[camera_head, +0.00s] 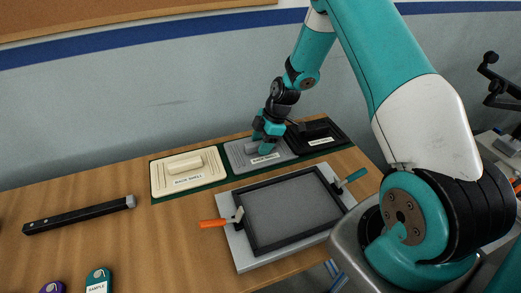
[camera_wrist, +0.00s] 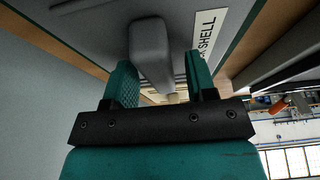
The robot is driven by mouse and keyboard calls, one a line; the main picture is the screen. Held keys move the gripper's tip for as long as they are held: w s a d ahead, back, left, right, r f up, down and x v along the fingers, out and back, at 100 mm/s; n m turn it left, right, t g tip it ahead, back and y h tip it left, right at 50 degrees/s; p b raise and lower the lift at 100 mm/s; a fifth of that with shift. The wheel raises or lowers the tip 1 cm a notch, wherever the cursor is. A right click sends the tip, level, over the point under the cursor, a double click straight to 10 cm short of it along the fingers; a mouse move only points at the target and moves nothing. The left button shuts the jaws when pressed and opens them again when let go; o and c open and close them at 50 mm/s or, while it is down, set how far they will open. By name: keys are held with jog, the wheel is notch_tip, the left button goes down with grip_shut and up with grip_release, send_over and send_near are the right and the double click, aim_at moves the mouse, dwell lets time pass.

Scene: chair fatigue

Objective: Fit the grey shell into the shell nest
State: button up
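The grey shell (camera_head: 238,151) is a flat panel with a raised bar handle and a white label, lying on a dark green strip between a cream shell and a black shell. My gripper (camera_head: 262,146) is over its handle. In the wrist view my gripper's (camera_wrist: 162,75) teal fingers stand apart, one on each side of the grey handle (camera_wrist: 150,45), with a visible gap on the right. The shell nest (camera_head: 252,244) seems to be the black rectangular frame with a grey inside on a light board; nothing of the grey shell is in it.
The cream shell (camera_head: 160,181) and the black shell (camera_head: 333,132) flank the grey one closely. An orange-handled clamp (camera_head: 213,223) and a teal-handled clamp (camera_head: 353,177) sit at the frame's sides. A black bar tool (camera_head: 80,214) lies left. The wall is close behind.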

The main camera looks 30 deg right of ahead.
grip_shut()
jog(key=shift+r, duration=0.1)
